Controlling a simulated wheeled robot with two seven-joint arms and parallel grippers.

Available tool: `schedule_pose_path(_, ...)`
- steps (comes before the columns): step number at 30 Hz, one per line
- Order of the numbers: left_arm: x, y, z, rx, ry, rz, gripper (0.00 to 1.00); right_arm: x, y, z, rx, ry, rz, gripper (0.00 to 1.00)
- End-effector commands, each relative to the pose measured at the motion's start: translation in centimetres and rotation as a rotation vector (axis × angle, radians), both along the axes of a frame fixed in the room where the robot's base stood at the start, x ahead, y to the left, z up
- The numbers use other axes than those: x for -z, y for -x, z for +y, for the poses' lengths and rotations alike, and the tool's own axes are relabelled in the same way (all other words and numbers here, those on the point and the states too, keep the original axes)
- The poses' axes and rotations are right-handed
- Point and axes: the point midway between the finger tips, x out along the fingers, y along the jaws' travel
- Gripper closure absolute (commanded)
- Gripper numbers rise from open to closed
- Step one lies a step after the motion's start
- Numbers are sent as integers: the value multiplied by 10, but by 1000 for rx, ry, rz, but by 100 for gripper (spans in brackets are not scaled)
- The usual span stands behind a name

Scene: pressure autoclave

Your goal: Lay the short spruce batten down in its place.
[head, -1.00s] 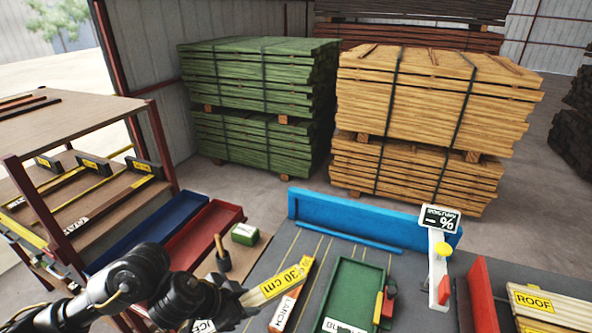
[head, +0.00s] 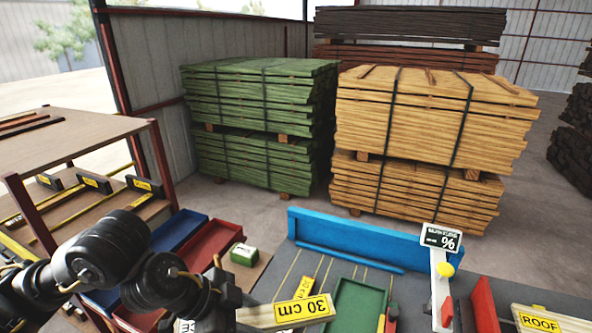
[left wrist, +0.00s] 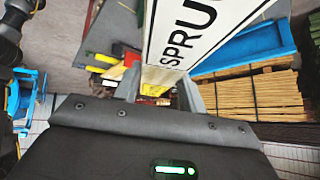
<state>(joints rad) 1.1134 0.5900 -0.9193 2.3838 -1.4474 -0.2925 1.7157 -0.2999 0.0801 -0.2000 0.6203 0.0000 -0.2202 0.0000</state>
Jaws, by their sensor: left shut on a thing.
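The batten sticks out to the right over the near part of the grey bench (head: 270,283). In the left wrist view, the batten's white face with black "SPRU" lettering (left wrist: 190,35) rises from between the fingers (left wrist: 163,92). A second yellow tag reading "30 c" (head: 302,288) shows just behind the batten; what it is fixed to is partly hidden. My right gripper is not in view.
A green tray (head: 358,296) is right of the batten. A blue fence (head: 365,236) runs along the bench's back. A white stand with a % display (head: 441,240), a red upright (head: 484,303) and a "ROOF" board (head: 550,320) stand right. Red (head: 213,250) and blue (head: 180,230) bins lie left.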

Motion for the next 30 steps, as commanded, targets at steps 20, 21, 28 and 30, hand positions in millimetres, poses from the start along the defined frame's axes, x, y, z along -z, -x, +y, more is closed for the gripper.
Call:
schedule_pose_path(20,21,-28,143,-269,-2,1,100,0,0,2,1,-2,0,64)
schedule_pose_path(21,36,-28,138,-259,1,-1,100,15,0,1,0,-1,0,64)
schedule_pose_path(28,74,-28,137,-258,2,-2,100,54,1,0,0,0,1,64)
schedule_pose_path(30,88,-28,137,-258,2,-2,100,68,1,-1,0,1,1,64)
